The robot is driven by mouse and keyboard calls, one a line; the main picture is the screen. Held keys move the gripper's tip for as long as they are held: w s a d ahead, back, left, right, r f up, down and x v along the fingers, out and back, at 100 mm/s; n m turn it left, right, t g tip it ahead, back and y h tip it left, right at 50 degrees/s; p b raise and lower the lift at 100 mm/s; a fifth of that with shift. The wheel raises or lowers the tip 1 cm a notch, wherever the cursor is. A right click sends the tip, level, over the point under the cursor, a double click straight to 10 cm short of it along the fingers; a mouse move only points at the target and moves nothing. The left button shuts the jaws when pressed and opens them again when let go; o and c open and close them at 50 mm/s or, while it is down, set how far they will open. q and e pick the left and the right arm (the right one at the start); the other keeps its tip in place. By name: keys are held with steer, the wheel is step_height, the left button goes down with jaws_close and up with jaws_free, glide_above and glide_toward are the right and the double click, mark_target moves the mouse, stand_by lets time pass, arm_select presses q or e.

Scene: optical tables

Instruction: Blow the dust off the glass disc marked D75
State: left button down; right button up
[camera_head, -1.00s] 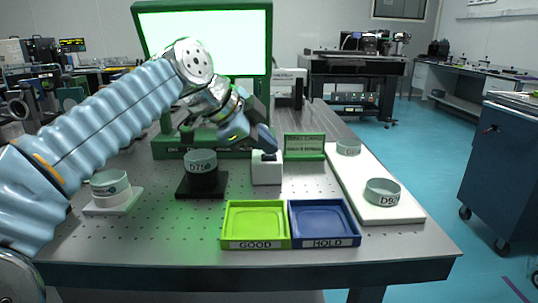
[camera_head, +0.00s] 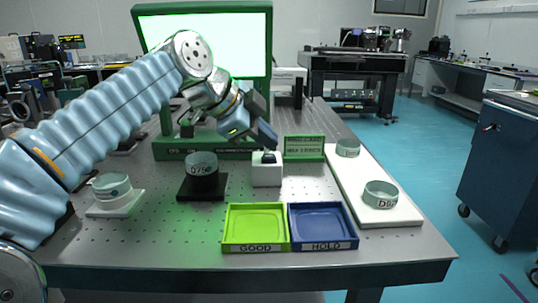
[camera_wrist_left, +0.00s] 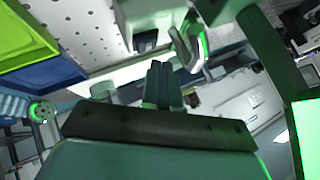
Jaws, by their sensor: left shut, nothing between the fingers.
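The glass disc marked D75 (camera_head: 202,166) sits on a black stand (camera_head: 203,189) in the left middle of the table. My left gripper (camera_head: 269,140) is shut and empty, to the right of the disc and just above a white block (camera_head: 267,174). A small dark object (camera_head: 268,157) sits on top of that block, close under the fingertips; I cannot tell whether they touch. In the left wrist view the fingers (camera_wrist_left: 162,84) are together with nothing held. Dust on the disc is too small to make out. My right gripper is not in view.
Another disc stands on a white base (camera_head: 115,203) at the left. A green tray marked GOOD (camera_head: 254,247) and a blue tray marked HOLD (camera_head: 324,244) lie at the front. A white board (camera_head: 402,216) with two discs is at the right. A lit screen (camera_head: 215,42) stands behind.

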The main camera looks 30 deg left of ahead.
mark_target(265, 158)
arm_select(q)
steer(key=shift+r+p, duration=2.05)
steer(key=shift+r, duration=0.45)
steer(key=shift+f, duration=0.1)
